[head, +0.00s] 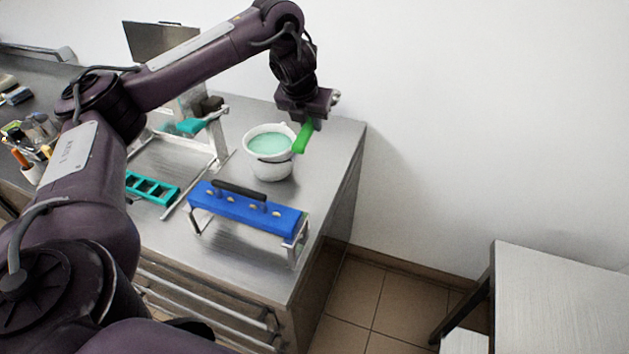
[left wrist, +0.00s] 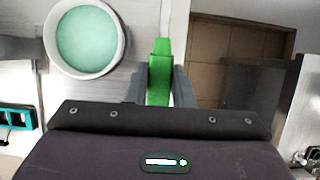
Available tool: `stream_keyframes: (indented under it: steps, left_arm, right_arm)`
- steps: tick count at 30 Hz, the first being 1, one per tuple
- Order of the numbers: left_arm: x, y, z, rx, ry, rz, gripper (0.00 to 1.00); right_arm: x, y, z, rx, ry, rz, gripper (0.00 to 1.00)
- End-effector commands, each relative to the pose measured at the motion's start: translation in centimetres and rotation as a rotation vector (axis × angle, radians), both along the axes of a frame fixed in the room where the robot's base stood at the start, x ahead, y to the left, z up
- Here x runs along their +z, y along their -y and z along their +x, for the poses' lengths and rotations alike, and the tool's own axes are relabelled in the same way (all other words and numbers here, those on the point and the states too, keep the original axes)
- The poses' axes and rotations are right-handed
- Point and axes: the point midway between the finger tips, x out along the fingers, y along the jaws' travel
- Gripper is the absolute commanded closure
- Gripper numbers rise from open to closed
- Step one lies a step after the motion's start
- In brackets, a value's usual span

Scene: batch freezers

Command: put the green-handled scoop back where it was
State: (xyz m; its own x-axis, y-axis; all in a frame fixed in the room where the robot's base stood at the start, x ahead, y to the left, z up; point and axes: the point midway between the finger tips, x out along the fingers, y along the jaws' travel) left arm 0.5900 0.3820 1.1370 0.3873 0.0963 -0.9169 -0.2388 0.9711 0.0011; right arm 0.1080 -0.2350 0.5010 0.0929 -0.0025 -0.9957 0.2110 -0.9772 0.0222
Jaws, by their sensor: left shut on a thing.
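The green-handled scoop (head: 302,138) is held by its green handle in my left gripper (head: 318,108), beside the right rim of a white tub (head: 271,167) of pale green mix. In the left wrist view the green handle (left wrist: 160,70) stands between the two fingers of my left gripper (left wrist: 159,88), with the tub (left wrist: 85,40) to its left. The scoop's head is mostly hidden; I cannot tell whether it touches the tub. My right gripper is not in view.
A blue rack (head: 245,208) on metal legs stands in front of the tub. A teal slotted tray (head: 152,188) lies to its left. The steel counter ends just right of the tub. A separate grey table (head: 560,300) stands at the lower right.

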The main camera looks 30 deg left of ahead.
Motion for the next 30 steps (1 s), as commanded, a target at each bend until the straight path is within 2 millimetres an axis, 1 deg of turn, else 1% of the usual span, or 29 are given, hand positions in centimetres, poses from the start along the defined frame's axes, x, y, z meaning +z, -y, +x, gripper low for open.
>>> stream_keyframes:
  steps: [2, 12, 15, 18, 21, 25, 28, 29, 30]
  left_arm:
    - [-1.5, -0.2, -0.1, -0.008, -0.004, -0.001, 1.0]
    - [-10.9, -0.1, -0.1, -0.008, -0.006, -0.003, 1.0]
    - [-13.3, -0.1, -0.1, -0.007, -0.005, -0.004, 1.0]
    - [-15.0, -0.1, -0.1, -0.006, -0.004, -0.003, 1.0]
    - [-15.8, -0.1, 0.0, -0.008, -0.002, -0.001, 1.0]
    - [-16.4, -0.1, 0.0, -0.008, -0.002, -0.001, 1.0]
    - [-17.5, -0.1, -0.1, -0.008, -0.003, -0.002, 1.0]
    - [-17.7, -0.2, -0.1, -0.007, -0.004, 0.0, 1.0]
    - [-18.3, -0.2, -0.1, -0.007, -0.005, 0.0, 1.0]
  right_arm:
    - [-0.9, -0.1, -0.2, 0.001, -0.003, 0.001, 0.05]
    - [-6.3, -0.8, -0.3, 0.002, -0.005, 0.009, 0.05]
    - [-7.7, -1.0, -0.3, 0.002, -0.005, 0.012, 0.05]
    - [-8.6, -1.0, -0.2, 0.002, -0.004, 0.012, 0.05]
    - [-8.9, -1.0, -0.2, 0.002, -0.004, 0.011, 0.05]
    - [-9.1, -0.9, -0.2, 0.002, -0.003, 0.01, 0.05]
    - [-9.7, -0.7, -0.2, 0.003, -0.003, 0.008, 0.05]
    - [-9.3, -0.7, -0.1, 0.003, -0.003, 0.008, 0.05]
    - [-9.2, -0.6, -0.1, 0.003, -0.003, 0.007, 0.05]
